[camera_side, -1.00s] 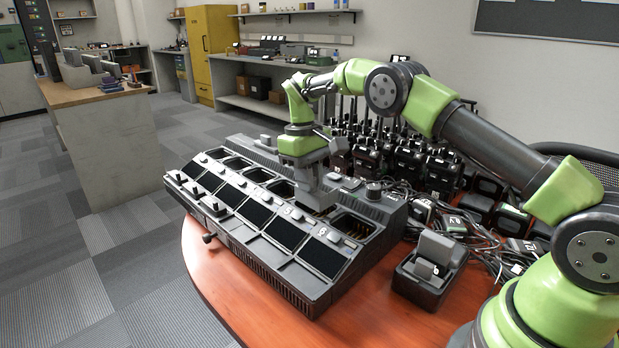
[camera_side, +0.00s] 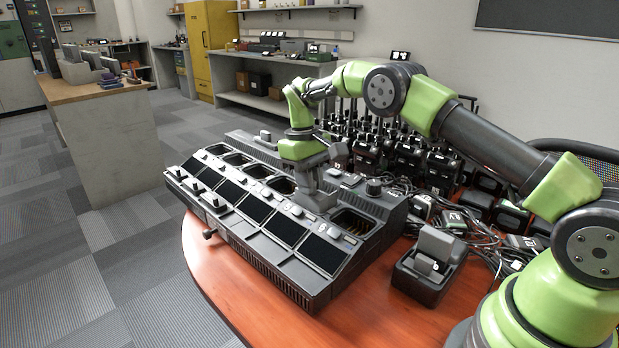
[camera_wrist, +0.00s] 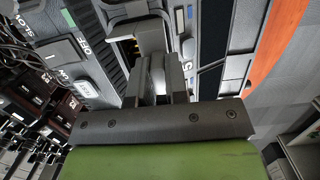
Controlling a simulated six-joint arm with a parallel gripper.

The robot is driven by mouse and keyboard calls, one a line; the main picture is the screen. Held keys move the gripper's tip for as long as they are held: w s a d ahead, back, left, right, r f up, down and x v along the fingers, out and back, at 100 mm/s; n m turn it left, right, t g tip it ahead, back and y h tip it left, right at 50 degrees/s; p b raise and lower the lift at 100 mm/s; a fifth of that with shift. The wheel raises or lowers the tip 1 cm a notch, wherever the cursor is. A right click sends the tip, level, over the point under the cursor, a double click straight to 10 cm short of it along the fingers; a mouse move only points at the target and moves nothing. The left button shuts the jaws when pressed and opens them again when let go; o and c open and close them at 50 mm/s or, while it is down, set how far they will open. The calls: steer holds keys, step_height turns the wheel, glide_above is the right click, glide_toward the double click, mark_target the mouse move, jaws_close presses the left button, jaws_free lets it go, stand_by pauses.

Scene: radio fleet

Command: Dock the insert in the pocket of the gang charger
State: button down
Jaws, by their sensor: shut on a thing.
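The gang charger (camera_side: 270,272) is a long dark grey unit with a row of pockets and dark screens, lying on the table. My gripper (camera_side: 308,184) is shut on a grey insert (camera_side: 316,201), low over a pocket near the charger's right end. In the wrist view, my gripper (camera_wrist: 160,75) has its fingers closed on the grey insert (camera_wrist: 151,38), which hides most of the pocket beneath it. I cannot tell how deep the insert sits. The open end pocket (camera_side: 356,222) lies just to its right.
A small dark cradle (camera_side: 425,283) with a grey block stands right of the charger on the wooden table (camera_side: 365,310). Black radios (camera_side: 400,150) and tangled cables (camera_side: 480,240) crowd behind.

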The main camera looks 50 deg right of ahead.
steer(key=shift+f, duration=1.45)
steer(key=c, duration=1.1)
jaws_free()
steer(key=shift+a, duration=0.1)
steer(key=shift+o, duration=0.2)
steer(key=r, duration=0.4)
steer(key=w+r, duration=0.1)
steer(key=r, duration=0.1)
steer(key=shift+r, duration=0.7)
